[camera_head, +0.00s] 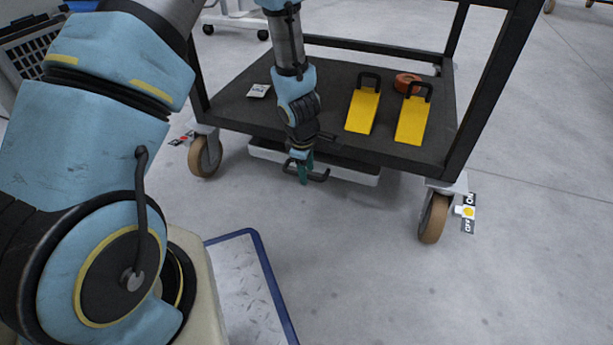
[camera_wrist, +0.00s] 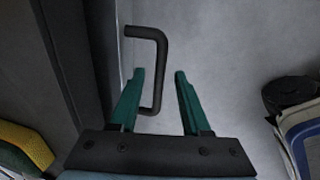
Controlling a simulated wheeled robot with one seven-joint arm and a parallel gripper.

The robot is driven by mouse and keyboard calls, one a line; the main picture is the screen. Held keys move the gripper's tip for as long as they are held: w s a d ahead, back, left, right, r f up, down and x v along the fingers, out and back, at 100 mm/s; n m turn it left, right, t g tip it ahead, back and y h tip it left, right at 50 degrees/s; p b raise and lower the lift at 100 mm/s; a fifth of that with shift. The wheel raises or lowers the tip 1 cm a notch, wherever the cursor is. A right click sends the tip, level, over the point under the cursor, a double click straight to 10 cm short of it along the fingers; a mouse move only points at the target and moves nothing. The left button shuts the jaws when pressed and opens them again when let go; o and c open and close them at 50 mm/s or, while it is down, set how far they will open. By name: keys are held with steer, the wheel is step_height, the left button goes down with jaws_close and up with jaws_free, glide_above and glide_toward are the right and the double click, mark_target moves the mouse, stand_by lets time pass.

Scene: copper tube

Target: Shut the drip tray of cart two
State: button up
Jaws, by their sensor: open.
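The white drip tray (camera_head: 352,174) hangs under the black lower shelf (camera_head: 330,80) of a cart, and its front edge shows past the shelf. A dark bent handle (camera_head: 319,176) stands out from the tray's front. In the wrist view the handle (camera_wrist: 160,65) comes out beside the shelf edge (camera_wrist: 70,60). My gripper (camera_head: 303,175) is at the handle, pointing down. Its green fingers (camera_wrist: 159,74) are open, one on each side of the handle's long bar, with gaps showing. Whether they reach the bar's depth is unclear. No cart number is legible.
Two yellow wedges (camera_head: 362,110) with black handles, an orange roll (camera_head: 407,82) and a small card (camera_head: 258,90) lie on the shelf. Casters (camera_head: 433,218) with ON/OFF labels stand at the corners. The floor (camera_head: 400,280) in front is clear.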

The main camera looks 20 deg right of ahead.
steer(key=shift+f, duration=0.15)
jaws_close()
stand_by(0.4)
stand_by(1.0)
